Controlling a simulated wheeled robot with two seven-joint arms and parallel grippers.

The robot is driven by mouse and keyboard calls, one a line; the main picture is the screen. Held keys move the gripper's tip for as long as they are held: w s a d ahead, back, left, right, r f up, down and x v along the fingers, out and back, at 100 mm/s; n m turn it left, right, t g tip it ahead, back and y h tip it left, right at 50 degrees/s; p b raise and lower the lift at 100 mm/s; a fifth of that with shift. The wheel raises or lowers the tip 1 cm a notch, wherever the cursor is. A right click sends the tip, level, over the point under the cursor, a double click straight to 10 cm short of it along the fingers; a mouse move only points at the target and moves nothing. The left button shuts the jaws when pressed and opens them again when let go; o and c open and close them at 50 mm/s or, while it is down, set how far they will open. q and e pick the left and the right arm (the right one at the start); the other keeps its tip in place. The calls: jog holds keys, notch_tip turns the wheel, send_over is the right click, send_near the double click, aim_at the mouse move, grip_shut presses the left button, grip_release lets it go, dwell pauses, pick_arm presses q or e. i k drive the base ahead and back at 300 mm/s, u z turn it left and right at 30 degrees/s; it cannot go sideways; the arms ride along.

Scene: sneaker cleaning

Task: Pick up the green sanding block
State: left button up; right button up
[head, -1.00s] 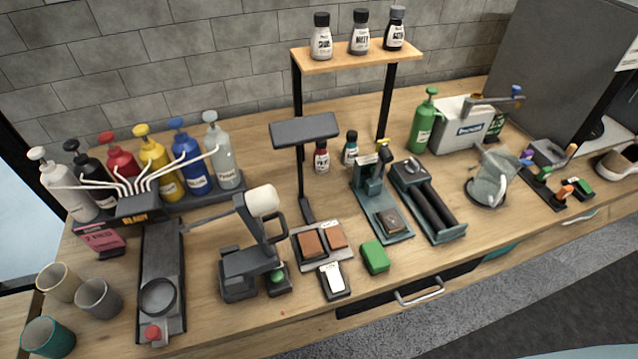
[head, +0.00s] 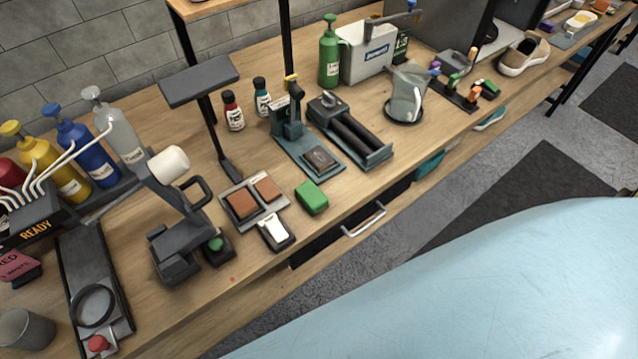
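The green sanding block (head: 312,197) lies on the wooden workbench near its front edge, right of a tray with two brown blocks. It is fully visible and nothing touches it from above. Neither of my grippers shows in the head view.
The brown blocks' tray (head: 225,196) and a white-topped black block (head: 275,232) sit left of the green block. A teal press (head: 296,150) stands behind it, and a roller device (head: 352,135) behind right. A drawer handle (head: 365,221) lies below the bench edge. A light-blue surface (head: 470,290) fills the lower right.

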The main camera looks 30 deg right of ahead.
aim_at(314, 201)
jog(key=z, duration=0.2)
jog(key=k, duration=0.35)
jog(key=z, duration=0.5)
jog(key=i, duration=0.5)
jog(key=k, duration=0.45)
jog(key=z, duration=0.8)
jog(key=i, duration=0.65)
jog(key=u, duration=1.75)
